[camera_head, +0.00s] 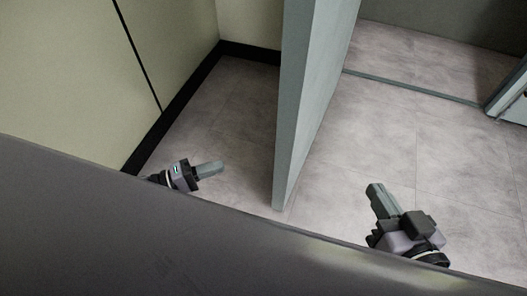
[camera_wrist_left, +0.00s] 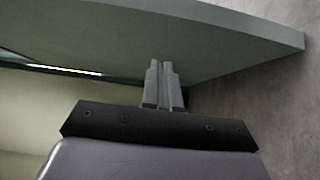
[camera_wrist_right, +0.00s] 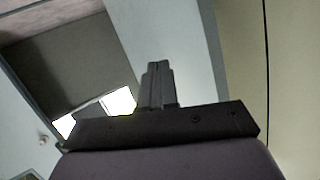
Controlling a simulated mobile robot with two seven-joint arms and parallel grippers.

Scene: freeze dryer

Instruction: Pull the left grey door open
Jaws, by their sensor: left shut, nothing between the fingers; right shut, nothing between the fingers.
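The left grey door (camera_head: 305,95) stands swung out from the doorway, seen nearly edge-on in the middle of the head view. My left gripper (camera_head: 219,168) is to the left of it, shut and empty, pointing toward its face with a gap between. In the left wrist view the shut fingers (camera_wrist_left: 160,68) are seen against the broad face of the door (camera_wrist_left: 215,45). My right gripper (camera_head: 377,190) is on the door's other side, shut and empty, apart from it. The shut fingers also show in the right wrist view (camera_wrist_right: 158,68). No handle is visible on the door.
A pale wall (camera_head: 75,75) with a black skirting strip is at the left. Another grey door panel (camera_head: 508,90) shows at the right edge. A threshold strip (camera_head: 415,90) crosses the grey tiled floor (camera_head: 370,140). The floor right of the door is clear.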

